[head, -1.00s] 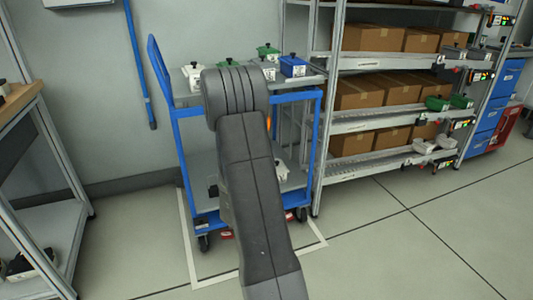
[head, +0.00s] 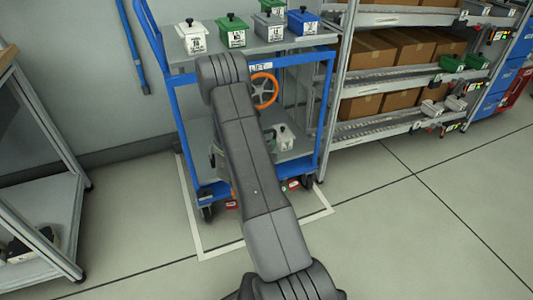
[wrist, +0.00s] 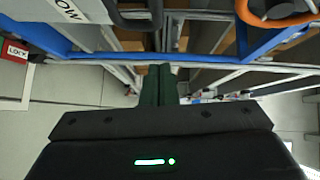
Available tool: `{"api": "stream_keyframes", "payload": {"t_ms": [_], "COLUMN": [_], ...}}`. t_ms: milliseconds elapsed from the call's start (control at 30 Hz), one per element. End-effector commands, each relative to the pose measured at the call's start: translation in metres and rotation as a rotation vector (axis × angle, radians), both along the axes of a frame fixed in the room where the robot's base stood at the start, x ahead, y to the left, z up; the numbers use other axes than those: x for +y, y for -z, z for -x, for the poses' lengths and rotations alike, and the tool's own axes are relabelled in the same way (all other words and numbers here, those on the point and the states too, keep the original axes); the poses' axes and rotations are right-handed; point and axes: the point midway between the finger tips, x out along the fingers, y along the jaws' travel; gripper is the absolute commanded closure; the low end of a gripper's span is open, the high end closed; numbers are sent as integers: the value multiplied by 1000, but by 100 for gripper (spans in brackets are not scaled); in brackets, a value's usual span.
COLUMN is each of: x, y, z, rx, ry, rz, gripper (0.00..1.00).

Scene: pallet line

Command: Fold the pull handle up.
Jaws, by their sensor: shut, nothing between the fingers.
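A blue cart (head: 250,77) stands ahead. In the wrist view a dark bar with a bent end (wrist: 140,20) crosses the top beside a pale plate marked "LOW" (wrist: 70,10); it may be the pull handle, but I cannot tell for sure. My gripper (wrist: 157,85) is shut and empty, its fingers pointing toward the cart's blue frame just below that bar in the picture. I cannot tell whether they touch it. In the head view my arm hides the gripper and much of the cart's front.
An orange handwheel (head: 264,90) sits under a "LIFT" label (head: 259,66). Small lidded boxes, one of them blue (head: 303,20), stand on the cart's top. A shelf rack (head: 375,70) is close at the right, a bench frame (head: 40,200) at the left. Floor on the right is clear.

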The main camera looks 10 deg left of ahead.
Motion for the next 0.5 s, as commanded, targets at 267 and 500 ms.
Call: {"api": "stream_keyframes", "payload": {"t_ms": [267, 500], "x": [9, 17], "y": [6, 7], "z": [-44, -56], "rx": [-1, 1], "ry": [-1, -1], "rz": [0, 1], "gripper": [100, 100]}}
